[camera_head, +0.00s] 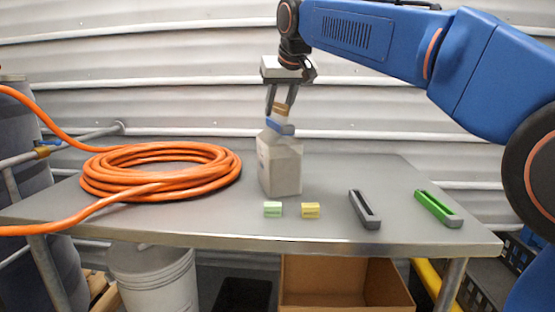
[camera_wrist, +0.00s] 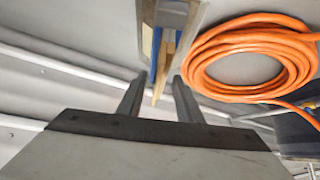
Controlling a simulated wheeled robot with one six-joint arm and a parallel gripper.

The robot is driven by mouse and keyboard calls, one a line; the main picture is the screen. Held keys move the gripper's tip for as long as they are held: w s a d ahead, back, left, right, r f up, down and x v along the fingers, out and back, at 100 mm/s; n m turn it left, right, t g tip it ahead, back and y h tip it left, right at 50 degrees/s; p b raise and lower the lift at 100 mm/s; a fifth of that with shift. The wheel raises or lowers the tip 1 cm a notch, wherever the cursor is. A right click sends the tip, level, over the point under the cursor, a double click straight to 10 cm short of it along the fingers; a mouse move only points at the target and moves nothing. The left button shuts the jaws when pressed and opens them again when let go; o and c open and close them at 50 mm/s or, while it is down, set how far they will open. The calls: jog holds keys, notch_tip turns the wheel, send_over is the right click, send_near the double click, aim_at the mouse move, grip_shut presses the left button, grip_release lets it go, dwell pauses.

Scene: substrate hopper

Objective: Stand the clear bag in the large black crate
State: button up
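A pale, greyish-clear bag (camera_head: 280,168) stands upright on the grey table. Its narrow neck carries a blue clip (camera_head: 280,127) with a tan top piece (camera_head: 280,109) above it. My gripper (camera_head: 280,108) points down over the bag, its two fingers on either side of the tan piece. In the wrist view my gripper (camera_wrist: 157,100) shows a gap between the fingers, with the tan piece (camera_wrist: 163,70) and blue clip (camera_wrist: 155,50) in line with it. A black crate (camera_head: 485,285) is partly visible on the floor at the lower right; its inside is mostly hidden.
A coiled orange hose (camera_head: 160,170) lies on the table's left. Green (camera_head: 273,209) and yellow (camera_head: 310,210) small blocks, a dark grey clip (camera_head: 364,208) and a green clip (camera_head: 438,207) lie near the front edge. Below are a white bucket (camera_head: 155,280), a black bin (camera_head: 243,296) and a cardboard box (camera_head: 345,285).

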jog(key=shift+w+f, duration=0.1)
jog(key=shift+f, duration=0.05)
grip_shut()
dwell(1.4)
